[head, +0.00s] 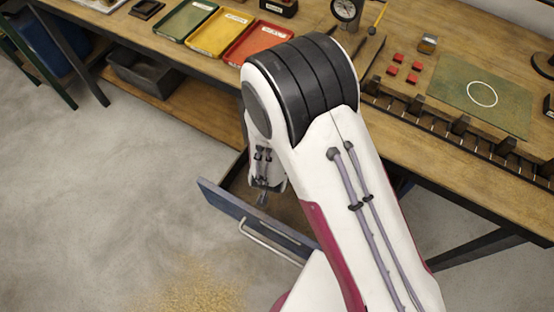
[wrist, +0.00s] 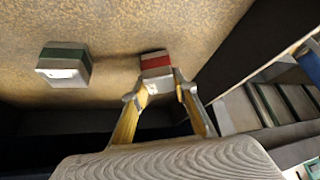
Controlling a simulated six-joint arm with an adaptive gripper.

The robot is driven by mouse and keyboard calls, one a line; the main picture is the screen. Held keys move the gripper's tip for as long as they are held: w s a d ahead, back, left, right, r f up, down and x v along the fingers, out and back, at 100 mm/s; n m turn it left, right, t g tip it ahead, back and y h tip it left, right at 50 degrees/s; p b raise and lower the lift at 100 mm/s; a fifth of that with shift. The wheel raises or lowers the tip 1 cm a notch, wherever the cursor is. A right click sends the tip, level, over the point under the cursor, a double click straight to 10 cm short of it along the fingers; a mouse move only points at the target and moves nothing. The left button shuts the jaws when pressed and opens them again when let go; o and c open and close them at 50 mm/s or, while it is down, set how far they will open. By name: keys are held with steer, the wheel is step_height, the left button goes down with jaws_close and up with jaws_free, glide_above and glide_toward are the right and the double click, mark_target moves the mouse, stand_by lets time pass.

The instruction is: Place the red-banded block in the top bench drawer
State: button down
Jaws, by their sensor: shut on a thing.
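The top bench drawer (head: 255,221) stands pulled out under the bench, with a blue-grey front and a bar handle. My gripper (head: 262,198) points down over its open inside, partly hidden by my arm. In the wrist view my gripper (wrist: 160,86) is shut on the red-banded block (wrist: 155,62), a pale block with a red band, held at the fingertips. Brown speckled surface with dark walls shows behind it. I cannot tell whether the block touches that surface. The block is not distinguishable in the head view.
A green-banded block (wrist: 65,65) lies left of the held block. A dark wall (wrist: 232,50) runs close on the right. On the bench are green (head: 186,19), yellow (head: 219,33) and red (head: 258,45) trays, a dial gauge and a green mat (head: 470,92).

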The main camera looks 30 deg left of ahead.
steer(key=c, duration=1.6)
jaws_free()
steer(key=shift+r, duration=0.15)
steer(key=shift+r, duration=0.65)
steer(key=shift+v, duration=5.85)
steer(key=shift+s, duration=0.1)
steer(key=shift+d, duration=0.1)
